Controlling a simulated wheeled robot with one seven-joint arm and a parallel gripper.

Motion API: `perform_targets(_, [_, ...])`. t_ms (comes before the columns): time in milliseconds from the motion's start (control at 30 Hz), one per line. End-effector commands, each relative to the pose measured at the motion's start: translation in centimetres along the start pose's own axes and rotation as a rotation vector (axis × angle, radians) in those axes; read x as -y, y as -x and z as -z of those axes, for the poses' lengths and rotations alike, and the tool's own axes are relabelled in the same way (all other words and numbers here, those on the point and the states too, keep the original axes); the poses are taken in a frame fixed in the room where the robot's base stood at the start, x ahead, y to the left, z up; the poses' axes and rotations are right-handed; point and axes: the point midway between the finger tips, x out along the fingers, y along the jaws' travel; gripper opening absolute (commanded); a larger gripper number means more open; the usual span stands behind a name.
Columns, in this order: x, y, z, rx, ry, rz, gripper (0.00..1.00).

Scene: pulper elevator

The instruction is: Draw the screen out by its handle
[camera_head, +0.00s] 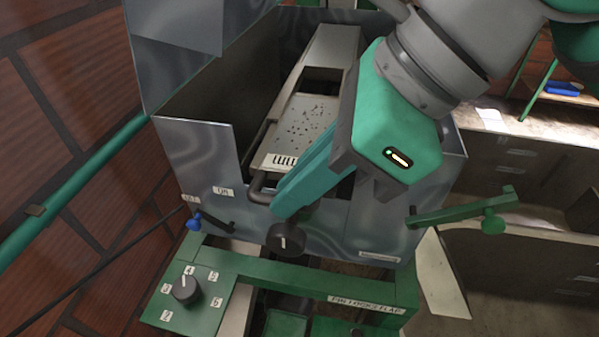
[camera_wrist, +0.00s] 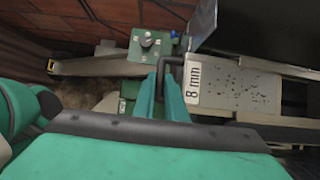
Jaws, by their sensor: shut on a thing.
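The screen (camera_head: 303,122) is a pale plate with scattered dark holes, lying in a slot of the grey metal housing (camera_head: 205,150). In the wrist view the screen (camera_wrist: 235,87) carries an "8 mm" label. Its dark, bent bar handle (camera_head: 258,188) sticks out at the near end, and it also shows in the wrist view (camera_wrist: 172,61). My gripper (camera_head: 281,203) has its teal fingers shut on the handle; in the wrist view the fingers (camera_wrist: 163,78) stand on either side of it. The fingers hide part of the handle, and my gripper body covers the screen's right side.
A black knob (camera_head: 286,238) sits on the housing front below my fingers. A green panel with a selector dial (camera_head: 186,288) is at lower left. A blue-knobbed lever (camera_head: 194,222) and a green lever (camera_head: 465,212) flank the housing. A brick wall (camera_head: 60,120) stands left.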

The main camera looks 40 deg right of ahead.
Motion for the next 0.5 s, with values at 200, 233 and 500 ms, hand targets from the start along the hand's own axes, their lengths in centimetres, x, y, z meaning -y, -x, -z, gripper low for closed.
perform_targets(200, [-1.0, 0.0, 0.0, 0.001, 0.001, -0.001, 0.0])
perform_targets(233, [-1.1, 0.0, 0.0, 0.001, 0.001, -0.001, 0.0])
perform_targets(500, [-2.2, 0.0, 0.0, 0.0, 0.001, 0.0, 0.0])
